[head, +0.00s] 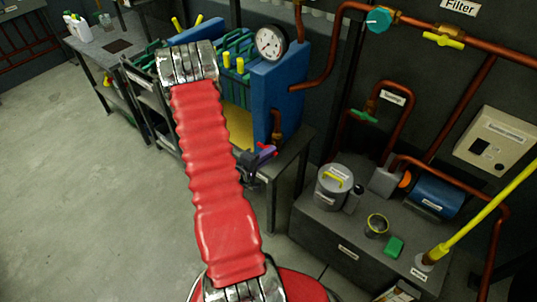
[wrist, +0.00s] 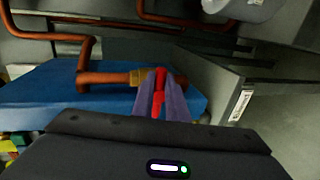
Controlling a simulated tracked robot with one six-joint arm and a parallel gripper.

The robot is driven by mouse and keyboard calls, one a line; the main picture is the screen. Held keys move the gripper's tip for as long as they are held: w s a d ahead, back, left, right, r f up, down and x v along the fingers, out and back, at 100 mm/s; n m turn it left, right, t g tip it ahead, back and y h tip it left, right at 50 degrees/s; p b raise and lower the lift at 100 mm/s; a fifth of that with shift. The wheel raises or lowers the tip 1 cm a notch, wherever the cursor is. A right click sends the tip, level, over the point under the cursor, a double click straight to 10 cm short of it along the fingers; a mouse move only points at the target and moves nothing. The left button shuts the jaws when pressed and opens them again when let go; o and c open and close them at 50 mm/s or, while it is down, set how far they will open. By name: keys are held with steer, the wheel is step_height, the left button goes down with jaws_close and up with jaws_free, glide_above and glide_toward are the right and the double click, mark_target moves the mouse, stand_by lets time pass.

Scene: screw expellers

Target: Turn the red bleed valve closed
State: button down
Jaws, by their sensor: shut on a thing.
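The red bleed valve (wrist: 160,78) shows in the wrist view as a narrow red handle at the brass end of a copper pipe (wrist: 105,79) on the blue machine. My gripper (wrist: 161,92) has its two purple fingers closed on either side of the red handle. In the head view, my gripper (head: 264,153) is beside the lower right of the blue machine (head: 275,85), below a short copper pipe (head: 277,122). Only a small bit of red shows there, and the valve body is mostly hidden. I cannot tell the handle's exact angle.
A pressure gauge (head: 270,42) sits on top of the blue machine. Copper pipes with a teal valve (head: 378,19) and a yellow valve (head: 444,39) run along the right wall. A low bench (head: 335,235) at right holds a grey pot (head: 333,190) and a blue motor (head: 436,196). The floor at left is clear.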

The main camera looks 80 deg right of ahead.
steer(key=shift+s+a+f, duration=0.1)
steer(key=shift+a+f, duration=0.05)
steer(key=shift+f, duration=0.05)
steer(key=c, duration=2.1)
jaws_free()
steer(key=o, duration=0.4)
steer(key=shift+r, duration=0.1)
steer(key=shift+c, duration=0.2)
steer(key=v, duration=1.3)
steer(key=shift+w+a, duration=0.25)
